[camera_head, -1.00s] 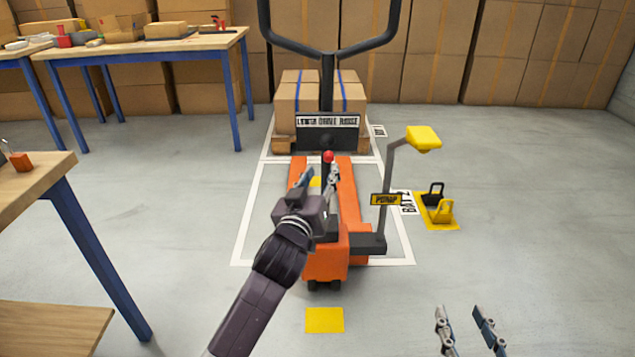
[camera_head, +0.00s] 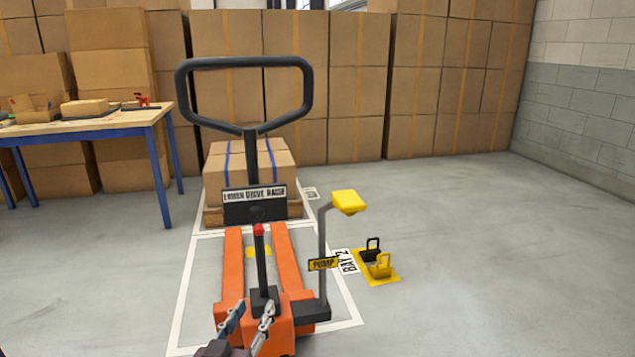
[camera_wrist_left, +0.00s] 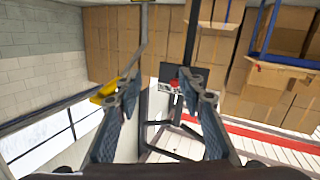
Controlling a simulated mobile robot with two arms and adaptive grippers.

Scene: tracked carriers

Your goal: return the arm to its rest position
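My left gripper (camera_head: 249,318) is at the bottom of the head view, in front of the orange pallet truck (camera_head: 285,250). Its two fingers stand apart with nothing held between them. The left wrist view also shows this gripper (camera_wrist_left: 157,82) open, with the red knob (camera_wrist_left: 174,84) visible beyond the fingers. In the head view the red-topped lever (camera_head: 259,230) stands just past the fingertips; I cannot tell whether they touch it. My right gripper is not in view.
The truck's black handle (camera_head: 181,95) rises behind the lever. A yellow-topped pump post (camera_head: 348,202) stands on its right. Strapped boxes (camera_head: 245,168) rest on a pallet ahead. Floor at the right is clear.

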